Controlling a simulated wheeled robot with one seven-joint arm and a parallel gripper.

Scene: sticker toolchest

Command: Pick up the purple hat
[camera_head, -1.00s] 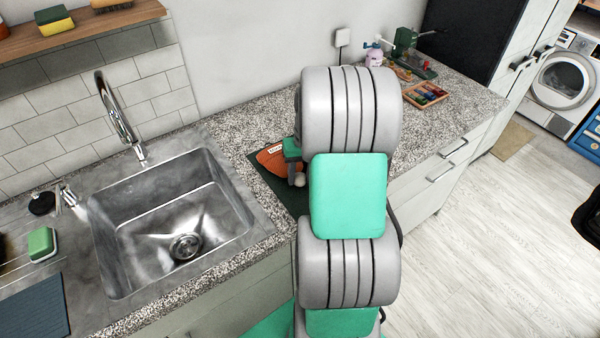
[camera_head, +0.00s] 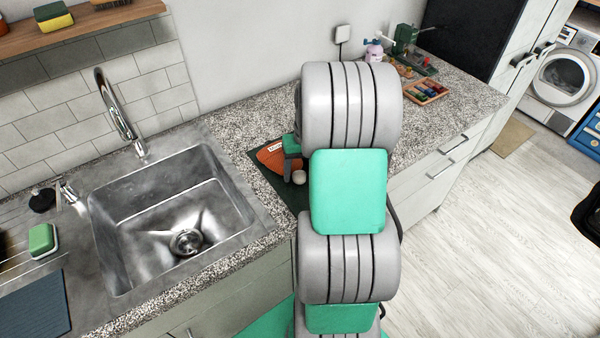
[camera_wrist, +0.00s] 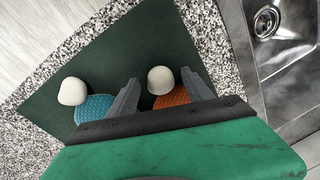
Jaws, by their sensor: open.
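I see no purple hat in any view; part of the mat is hidden by my arm and gripper. In the wrist view, my gripper (camera_wrist: 159,76) is open over a dark green mat (camera_wrist: 122,48). Between its fingers is an orange knitted hat (camera_wrist: 172,98) with a white pompom; I cannot tell whether the fingers touch it. A blue knitted hat (camera_wrist: 94,108) with a white pompom lies left of the left finger, partly hidden by my gripper. In the head view, the orange hat (camera_head: 270,158) lies on the mat, partly behind my gripper (camera_head: 291,160).
The mat lies on a speckled counter (camera_head: 235,125) beside a metal sink (camera_head: 165,215) with a tall faucet (camera_head: 118,105). At the counter's far end are a wooden tray (camera_head: 426,91) of small items and a green tool (camera_head: 407,42). The counter behind the mat is clear.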

